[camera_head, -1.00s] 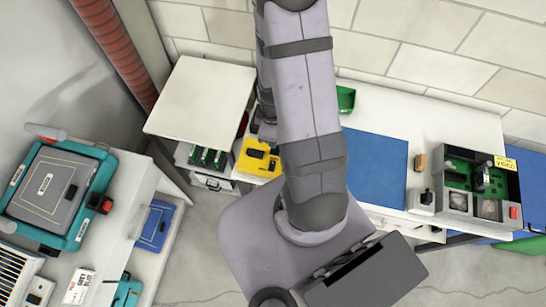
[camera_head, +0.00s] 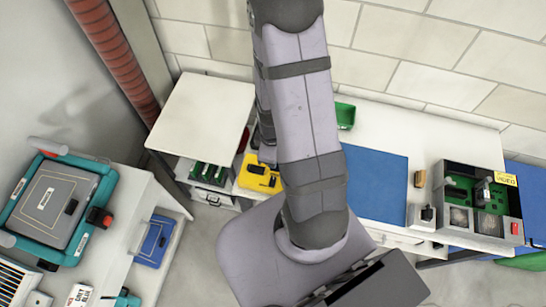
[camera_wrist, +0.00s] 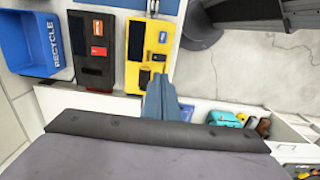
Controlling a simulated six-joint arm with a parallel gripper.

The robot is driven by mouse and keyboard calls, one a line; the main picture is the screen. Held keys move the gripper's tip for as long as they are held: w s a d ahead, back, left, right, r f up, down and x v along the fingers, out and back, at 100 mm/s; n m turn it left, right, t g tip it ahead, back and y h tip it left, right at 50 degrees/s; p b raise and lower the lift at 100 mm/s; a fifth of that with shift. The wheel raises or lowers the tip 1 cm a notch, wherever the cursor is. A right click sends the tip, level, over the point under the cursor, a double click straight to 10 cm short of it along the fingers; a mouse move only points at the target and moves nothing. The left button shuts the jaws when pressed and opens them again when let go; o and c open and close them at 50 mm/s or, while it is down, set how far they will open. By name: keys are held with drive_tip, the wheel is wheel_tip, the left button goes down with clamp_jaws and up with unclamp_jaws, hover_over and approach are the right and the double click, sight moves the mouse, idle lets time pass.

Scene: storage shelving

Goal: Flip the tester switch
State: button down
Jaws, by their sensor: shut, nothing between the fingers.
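A yellow device (camera_head: 259,176) with dark parts on its face lies on the bench to the left of my arm in the head view. In the wrist view the yellow device (camera_wrist: 149,40) shows a small screen at the top and dark controls lower down. I cannot tell for sure which control is the switch or how it is set. My gripper (camera_wrist: 158,80) is shut and empty, its blue-grey fingers overlapping the lower right edge of the yellow device in the wrist view. I cannot tell whether it touches.
A black device (camera_wrist: 94,50) with a red part and a blue recycle bin (camera_wrist: 30,42) stand left of the yellow device. A blue mat (camera_head: 373,185), a green tray (camera_head: 345,115) and an open box with a green board (camera_head: 468,195) are on the bench to the right.

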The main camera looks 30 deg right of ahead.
drive_tip(key=shift+r, duration=0.1)
idle(0.3)
wheel_tip(320, 180, up, 14)
drive_tip(key=s+a+b, duration=0.1)
drive_tip(key=shift+s+a, duration=0.2)
idle(0.7)
idle(0.5)
drive_tip(key=s+a+f+m+b, duration=0.2)
drive_tip(key=a+f+m+b, duration=0.3)
drive_tip(key=f+m+b, duration=0.2)
drive_tip(key=shift+a+m+b, duration=0.35)
drive_tip(key=shift+m+b, duration=0.45)
drive_tip(key=shift+m, duration=0.2)
